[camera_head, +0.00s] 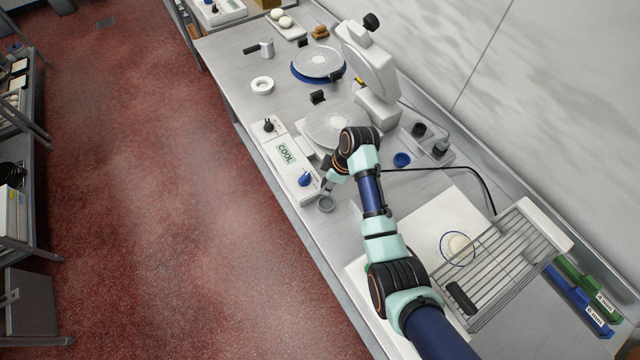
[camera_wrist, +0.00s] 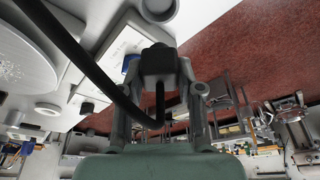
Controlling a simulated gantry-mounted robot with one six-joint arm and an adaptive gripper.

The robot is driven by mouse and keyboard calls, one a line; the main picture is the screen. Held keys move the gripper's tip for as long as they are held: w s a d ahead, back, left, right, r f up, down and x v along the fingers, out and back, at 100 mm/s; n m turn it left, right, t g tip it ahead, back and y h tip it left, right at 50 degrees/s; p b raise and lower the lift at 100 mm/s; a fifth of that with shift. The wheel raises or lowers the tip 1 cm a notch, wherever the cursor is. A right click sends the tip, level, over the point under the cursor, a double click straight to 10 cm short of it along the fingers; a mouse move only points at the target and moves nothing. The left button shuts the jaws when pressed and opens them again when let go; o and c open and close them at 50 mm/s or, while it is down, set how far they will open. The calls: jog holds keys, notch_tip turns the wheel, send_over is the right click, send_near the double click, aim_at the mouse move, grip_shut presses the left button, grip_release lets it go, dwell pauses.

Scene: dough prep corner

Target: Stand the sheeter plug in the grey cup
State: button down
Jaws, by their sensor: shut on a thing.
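My gripper (camera_head: 327,186) is low over the bench's front edge, by the control panel's blue knob. In the wrist view my gripper (camera_wrist: 160,72) is shut on the black sheeter plug (camera_wrist: 157,65), with its black cable (camera_wrist: 85,55) looping off to the upper left. The grey cup (camera_head: 325,204) stands near the bench edge, just below the fingertips in the head view. It also shows in the wrist view (camera_wrist: 158,9), beyond the plug and apart from it. The plug is too small and covered to make out in the head view.
The sheeter (camera_head: 372,75) with round plates stands behind. The cable (camera_head: 470,175) crosses the bench behind my arm.

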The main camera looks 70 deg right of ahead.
jog(key=shift+r, duration=0.1)
jog(key=shift+f+b, duration=2.2)
jog(key=shift+f, duration=1.8)
jog(key=shift+f+b, duration=0.55)
jog(key=shift+f, duration=0.55)
jog(key=c, duration=0.7)
grip_release()
jog(key=shift+o, duration=0.2)
jog(key=shift+r, duration=0.1)
jog(key=shift+p+v, duration=1.15)
jog(key=shift+p, duration=0.1)
jog(key=p+v, duration=0.5)
jog(key=shift+s+r+p, duration=0.15)
jog(key=shift+r+p, duration=0.1)
jog(key=shift+p, duration=0.15)
